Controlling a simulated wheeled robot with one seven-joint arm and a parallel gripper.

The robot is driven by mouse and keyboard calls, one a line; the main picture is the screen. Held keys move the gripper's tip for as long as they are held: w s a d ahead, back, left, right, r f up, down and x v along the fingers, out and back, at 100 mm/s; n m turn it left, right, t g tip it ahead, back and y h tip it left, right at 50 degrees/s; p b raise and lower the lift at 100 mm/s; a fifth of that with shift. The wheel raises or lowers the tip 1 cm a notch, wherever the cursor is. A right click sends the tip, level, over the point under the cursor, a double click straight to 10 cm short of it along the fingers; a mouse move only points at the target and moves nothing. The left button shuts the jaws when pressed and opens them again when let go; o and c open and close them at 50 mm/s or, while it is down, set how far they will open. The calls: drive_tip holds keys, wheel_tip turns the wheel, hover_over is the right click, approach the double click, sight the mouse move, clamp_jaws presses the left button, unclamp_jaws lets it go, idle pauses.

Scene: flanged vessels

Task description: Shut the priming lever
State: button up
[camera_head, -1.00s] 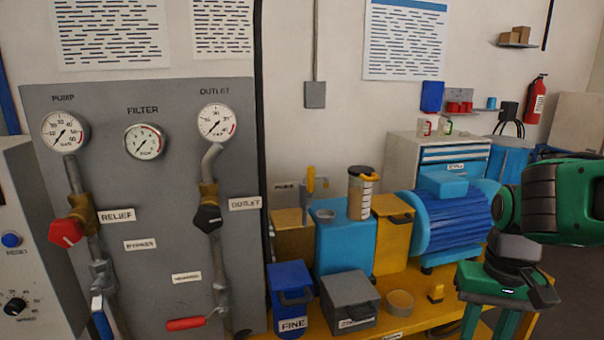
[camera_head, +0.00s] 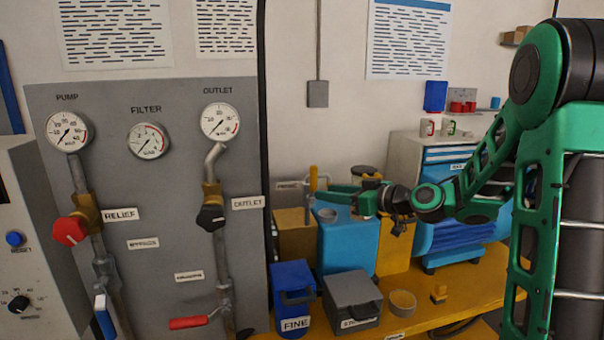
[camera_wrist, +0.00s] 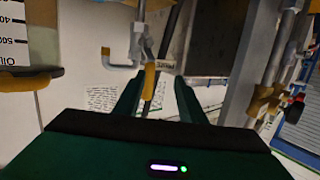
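The priming lever (camera_head: 313,180) has a yellow grip. It stands upright beside the small prime label (camera_head: 289,186), at the left end of the pump set. My gripper (camera_head: 338,191) reaches in from the right with its fingers pointing left at the lever, very near it. In the wrist view my gripper's fingers (camera_wrist: 158,80) are apart, with nothing clasped. The yellow grip (camera_wrist: 149,82) shows between them, nearer the left finger. I cannot tell whether it lies between the fingertips or just beyond them.
The blue tank (camera_head: 345,247) stands below my gripper, with a jar behind my wrist. A blue box (camera_head: 291,300) and a grey box (camera_head: 351,300) stand in front on the yellow bench (camera_head: 455,295). The grey gauge panel (camera_head: 150,200) is to the left.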

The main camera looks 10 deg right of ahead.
sight(316, 176)
drive_tip(key=shift+w+d+r+t+y, duration=0.2)
drive_tip(key=shift+w+r+t, duration=0.15)
drive_tip(key=shift+w+r, duration=0.25)
drive_tip(key=shift+w+d+r+t+y, duration=0.15)
drive_tip(key=shift+w+r+t, duration=0.2)
drive_tip(key=shift+r, duration=0.3)
drive_tip(key=x, duration=1.1)
drive_tip(key=shift+r, duration=0.45)
drive_tip(key=shift+d, duration=0.15)
clamp_jaws()
